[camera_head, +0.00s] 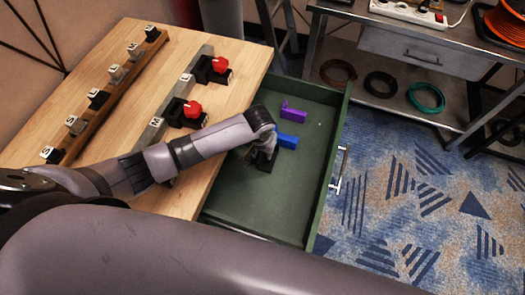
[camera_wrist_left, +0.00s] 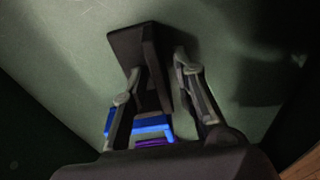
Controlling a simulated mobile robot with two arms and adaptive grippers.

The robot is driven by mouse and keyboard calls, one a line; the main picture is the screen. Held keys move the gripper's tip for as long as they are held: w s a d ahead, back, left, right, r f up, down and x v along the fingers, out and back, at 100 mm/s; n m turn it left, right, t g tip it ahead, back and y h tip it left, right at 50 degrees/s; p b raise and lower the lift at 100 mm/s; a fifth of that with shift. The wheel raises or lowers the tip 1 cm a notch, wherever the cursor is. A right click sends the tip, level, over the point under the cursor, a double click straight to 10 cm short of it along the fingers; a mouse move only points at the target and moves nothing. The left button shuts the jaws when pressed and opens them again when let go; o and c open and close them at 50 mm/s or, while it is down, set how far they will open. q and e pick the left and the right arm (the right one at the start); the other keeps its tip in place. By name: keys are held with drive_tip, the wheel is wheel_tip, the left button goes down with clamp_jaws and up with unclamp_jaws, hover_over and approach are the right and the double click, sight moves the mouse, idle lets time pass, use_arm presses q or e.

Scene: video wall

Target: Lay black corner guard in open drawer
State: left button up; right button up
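The black corner guard (camera_head: 265,161) is in the open green drawer (camera_head: 300,205), partly under my left gripper (camera_head: 264,148). In the left wrist view, the black corner guard (camera_wrist_left: 148,55) is an L-shaped piece against the green drawer floor. The fingers of my left gripper (camera_wrist_left: 158,80) stand on either side of one of its plates. A gap shows between that plate and the right finger, so the gripper looks open around it. Whether the left finger touches the piece is unclear. My right gripper is not in view.
A blue piece (camera_head: 286,141) and a purple piece (camera_head: 293,114) lie in the drawer, just beyond the gripper. The wooden tabletop (camera_head: 110,105) is to the left, with red-knobbed fixtures (camera_head: 192,109) near its edge. The near part of the drawer is clear.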

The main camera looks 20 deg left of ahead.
sight(261, 157)
use_arm(q)
drive_tip(key=shift+r, duration=0.1)
drive_tip(key=r, duration=0.4)
drive_tip(key=s+r, duration=0.1)
drive_tip(key=r, duration=0.3)
drive_tip(key=r+p, duration=0.1)
drive_tip(key=r, duration=0.3)
drive_tip(key=shift+s, duration=0.4)
